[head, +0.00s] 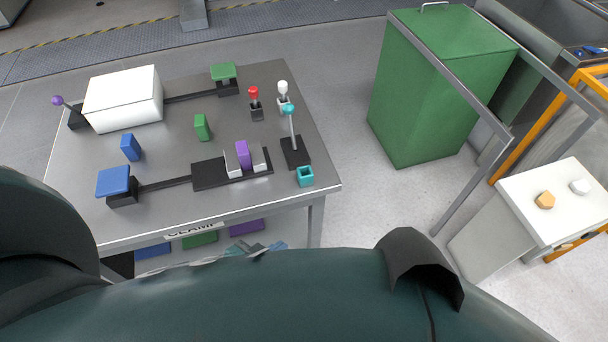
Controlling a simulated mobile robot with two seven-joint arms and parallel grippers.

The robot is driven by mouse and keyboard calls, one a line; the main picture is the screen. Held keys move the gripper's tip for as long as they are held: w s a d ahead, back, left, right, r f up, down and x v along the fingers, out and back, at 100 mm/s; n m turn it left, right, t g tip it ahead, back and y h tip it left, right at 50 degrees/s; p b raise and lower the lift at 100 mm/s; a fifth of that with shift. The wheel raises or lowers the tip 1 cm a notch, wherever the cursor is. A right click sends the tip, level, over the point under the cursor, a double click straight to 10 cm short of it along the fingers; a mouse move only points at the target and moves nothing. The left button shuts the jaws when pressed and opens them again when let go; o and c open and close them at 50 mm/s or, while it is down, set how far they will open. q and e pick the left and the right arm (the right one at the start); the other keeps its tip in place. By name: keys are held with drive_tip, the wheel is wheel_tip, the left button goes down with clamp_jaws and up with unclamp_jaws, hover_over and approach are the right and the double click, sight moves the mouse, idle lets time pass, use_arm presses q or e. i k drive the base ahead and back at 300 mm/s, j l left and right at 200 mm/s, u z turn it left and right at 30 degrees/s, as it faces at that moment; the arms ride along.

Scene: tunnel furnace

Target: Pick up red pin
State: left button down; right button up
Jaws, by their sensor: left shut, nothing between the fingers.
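The red pin (253,93) stands upright in a small black holder (257,114) on the grey table (170,205), toward its back right. A white-topped pin (283,88) stands just right of it. My left gripper (258,253) shows only as a small grey edge behind my large dark arm link at the bottom, near the table's front edge. It is shut and empty, well in front of and apart from the red pin. Most of it is hidden by the arm. My right gripper is not in view.
A teal-knobbed lever (291,128) stands in front of the pins. A clamp holding a purple block (243,154), a green block (202,127), a blue block (130,147), a teal cube (305,176) and a white box (124,97) are also on the table. A green bin (430,90) stands right.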

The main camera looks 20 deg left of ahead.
sight(253, 90)
drive_tip(key=i+l+u, duration=0.1)
drive_tip(key=u, duration=0.65)
drive_tip(key=i+l+u, duration=0.15)
drive_tip(key=l+u, duration=0.25)
drive_tip(key=i+l+u, duration=0.1)
drive_tip(key=l+u, duration=0.5)
drive_tip(key=l, duration=0.95)
